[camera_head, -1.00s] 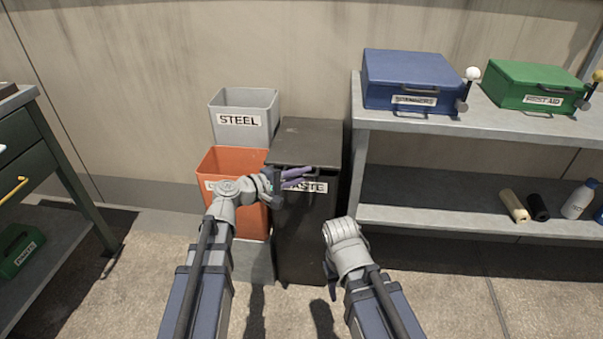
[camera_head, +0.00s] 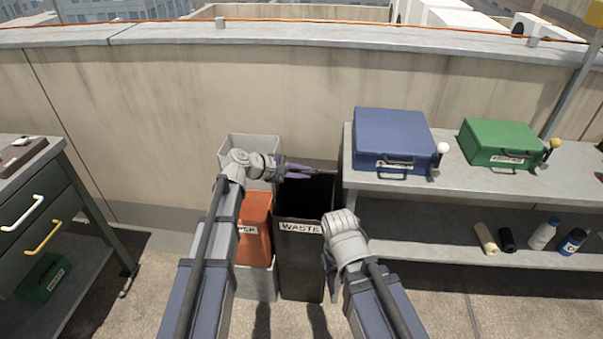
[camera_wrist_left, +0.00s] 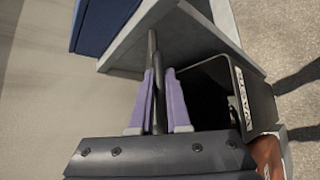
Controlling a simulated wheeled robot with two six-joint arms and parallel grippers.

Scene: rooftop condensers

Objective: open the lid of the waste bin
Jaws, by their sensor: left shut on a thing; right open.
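The dark waste bin (camera_head: 301,262), labelled WASTE, stands in the middle of the head view. Its top is open and its inside is dark. Its lid (camera_head: 326,172) is raised at the back and shows only as a thin dark edge. My left gripper (camera_head: 300,172) is over the back of the bin, its purple fingers shut on the lid. In the left wrist view the fingers (camera_wrist_left: 161,100) close around a dark bar of the lid (camera_wrist_left: 153,50), beside the open bin (camera_wrist_left: 262,105). My right gripper (camera_head: 333,283) is low by the bin's front right, open, mostly hidden by its own wrist.
An orange bin (camera_head: 256,228) and a grey bin (camera_head: 240,144) stand left of the waste bin. A shelf bench (camera_head: 450,186) with a blue box (camera_head: 392,138) and a green box (camera_head: 499,143) is close on the right. A drawer cabinet (camera_head: 75,190) stands at far left.

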